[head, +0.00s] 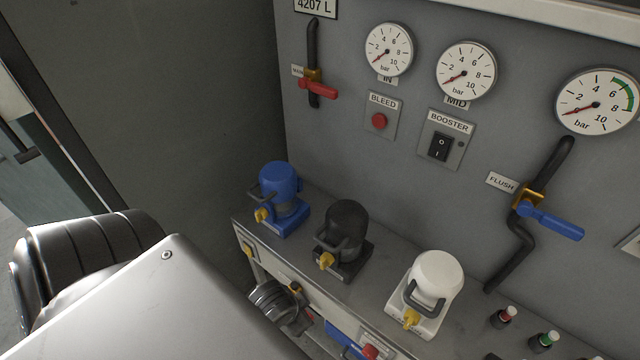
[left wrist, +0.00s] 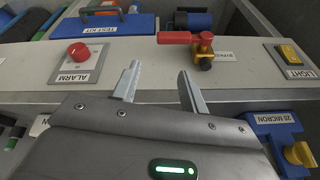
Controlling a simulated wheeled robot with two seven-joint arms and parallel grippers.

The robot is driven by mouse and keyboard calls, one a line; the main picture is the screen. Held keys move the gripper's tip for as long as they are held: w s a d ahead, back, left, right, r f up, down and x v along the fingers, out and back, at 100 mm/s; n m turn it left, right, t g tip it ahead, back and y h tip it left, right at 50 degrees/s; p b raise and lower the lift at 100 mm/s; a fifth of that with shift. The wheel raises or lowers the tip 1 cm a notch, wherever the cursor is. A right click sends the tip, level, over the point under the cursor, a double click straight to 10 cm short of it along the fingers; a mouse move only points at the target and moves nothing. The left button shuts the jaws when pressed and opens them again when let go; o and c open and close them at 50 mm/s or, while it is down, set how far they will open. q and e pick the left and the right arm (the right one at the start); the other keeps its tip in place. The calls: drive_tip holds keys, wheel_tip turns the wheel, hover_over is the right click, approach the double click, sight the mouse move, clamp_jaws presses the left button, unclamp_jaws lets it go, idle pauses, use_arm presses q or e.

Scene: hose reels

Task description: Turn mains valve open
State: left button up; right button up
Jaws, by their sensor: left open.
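A valve with a red lever (head: 318,88) sits on a dark vertical pipe at the wall panel's upper left. Its lever points right and slightly down, across the pipe; its small label (head: 298,71) is too small to read surely. A second red-lever valve (left wrist: 189,38), labelled BYPASS, shows on the front panel in the left wrist view. My left gripper (left wrist: 157,87) is open and empty, its fingers in front of the panel between the ALARM button and the BYPASS valve. In the head view its fingers are not clearly seen. My right gripper is not in view.
Blue (head: 280,190), black (head: 345,228) and white (head: 435,280) canisters line the shelf below the wall panel. A blue-lever valve (head: 550,221) labelled FLUSH is at right. The ALARM button (left wrist: 78,52) and LIGHT switch (left wrist: 289,54) are on the front panel. Space before the upper-left valve looks clear.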

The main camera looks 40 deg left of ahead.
use_arm(q)
drive_tip(key=w+a+r+m+t+y, duration=0.1)
drive_tip(key=w+a+r+m+t, duration=0.15)
drive_tip(key=w+a+r, duration=0.35)
drive_tip(key=w+a+r+m+t+y, duration=0.1)
drive_tip(key=w+a+r+m+t, duration=0.15)
drive_tip(key=w+a+r, duration=0.5)
drive_tip(key=m+t+h, duration=0.2)
drive_tip(key=m+t, duration=0.7)
drive_tip(key=m, duration=0.1)
approach(322, 92)
drive_tip(key=w+p, duration=0.2)
drive_tip(key=w, duration=0.6)
drive_tip(key=shift+w+a, duration=0.1)
drive_tip(key=shift+w, duration=0.15)
drive_tip(key=shift+w+p, duration=0.3)
drive_tip(key=shift+w, duration=0.2)
clamp_jaws()
